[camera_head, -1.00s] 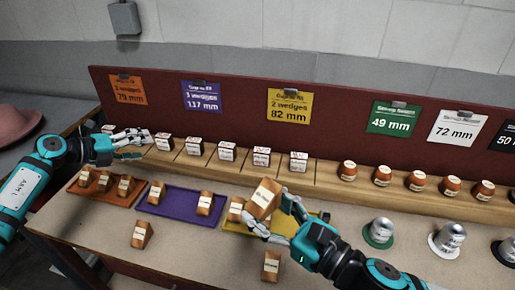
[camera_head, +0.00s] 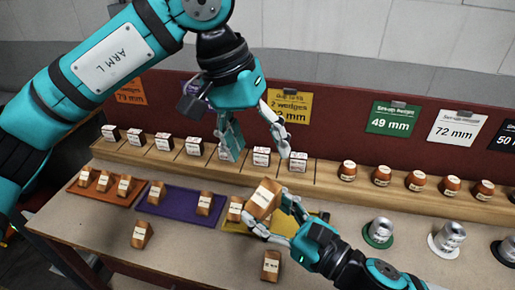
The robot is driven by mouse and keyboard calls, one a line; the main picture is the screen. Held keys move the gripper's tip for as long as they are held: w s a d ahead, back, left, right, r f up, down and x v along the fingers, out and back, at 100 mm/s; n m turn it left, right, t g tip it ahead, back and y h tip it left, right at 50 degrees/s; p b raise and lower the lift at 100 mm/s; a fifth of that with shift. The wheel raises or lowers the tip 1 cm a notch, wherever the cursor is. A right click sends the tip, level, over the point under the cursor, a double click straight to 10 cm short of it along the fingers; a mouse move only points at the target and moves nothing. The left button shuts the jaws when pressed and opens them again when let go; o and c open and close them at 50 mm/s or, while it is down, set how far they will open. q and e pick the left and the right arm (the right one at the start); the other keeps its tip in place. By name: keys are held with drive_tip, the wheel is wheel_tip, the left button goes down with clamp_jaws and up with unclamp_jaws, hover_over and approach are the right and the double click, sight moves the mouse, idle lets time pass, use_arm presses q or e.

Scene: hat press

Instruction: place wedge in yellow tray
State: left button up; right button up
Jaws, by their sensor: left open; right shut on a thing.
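My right gripper (camera_head: 272,214) is shut on a wooden wedge (camera_head: 265,197) with a white label and holds it above the yellow tray (camera_head: 238,227). Another wedge (camera_head: 235,209) sits at the left end of that tray. The gripper and held wedge hide much of the tray. My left gripper (camera_head: 260,154) is open and empty, its fingers in front of the labelled blocks on the wooden shelf, above and left of the held wedge. The yellow card (camera_head: 290,104) on the back board reads 2 wedges, 82 mm; the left gripper partly covers it.
The purple tray (camera_head: 180,206) holds two wedges and the orange tray (camera_head: 88,190) holds several. Loose wedges stand at the table front (camera_head: 141,234) and (camera_head: 271,265). Small wooden pieces line the shelf (camera_head: 325,178). Metal cups stand on a green disc (camera_head: 378,243) and others at right.

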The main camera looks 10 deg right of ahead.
sight(264, 196)
use_arm(q)
drive_tip(key=f+m, duration=0.1)
drive_tip(key=f, duration=0.2)
drive_tip(key=s+f+m+y, duration=0.1)
drive_tip(key=f+m, duration=0.1)
drive_tip(key=f, duration=0.2)
drive_tip(key=d+f+m+t, duration=0.1)
drive_tip(key=f, duration=0.3)
drive_tip(key=shift+s+f+m+y, duration=0.15)
drive_tip(key=shift+s+m+y, duration=0.15)
drive_tip(key=shift+m+y, duration=0.1)
drive_tip(key=shift+d, duration=0.1)
drive_tip(key=c, duration=1.3)
drive_tip(key=shift+c, duration=0.3)
use_arm(e)
drive_tip(key=o, duration=1.2)
drive_tip(key=shift+o, duration=0.2)
